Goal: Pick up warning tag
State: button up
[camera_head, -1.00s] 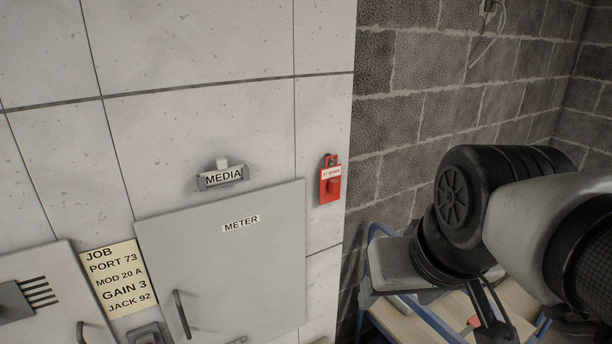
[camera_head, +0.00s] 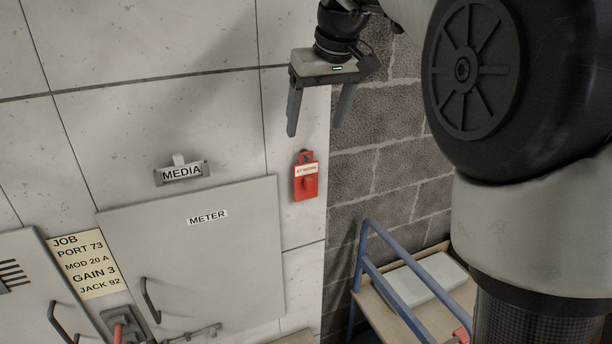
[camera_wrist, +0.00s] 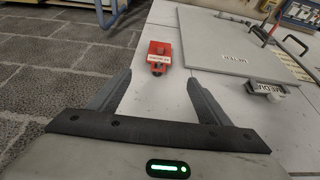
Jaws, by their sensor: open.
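The warning tag (camera_head: 306,182) is a small red tag with a white label strip, hanging on the pale wall panel to the right of the METER door. It also shows in the wrist view (camera_wrist: 159,63), ahead of my gripper and between the lines of its two fingers. My gripper (camera_head: 316,128) is open and empty, above the tag in the head view, with its fingers pointing down. The tag is apart from both fingertips, and the whole of it shows.
A grey METER door (camera_head: 205,255) with a handle is left of the tag. A blue-framed cart (camera_head: 377,277) stands at lower right by the block wall (camera_head: 385,185).

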aim_at(309, 157)
jog(key=p+x, duration=0.1)
jog(key=x, duration=1.1)
jog(key=shift+w+f, duration=0.25)
jog(key=shift+f, duration=0.1)
jog(key=shift+c, duration=0.2)
jog(key=c, duration=1.8)
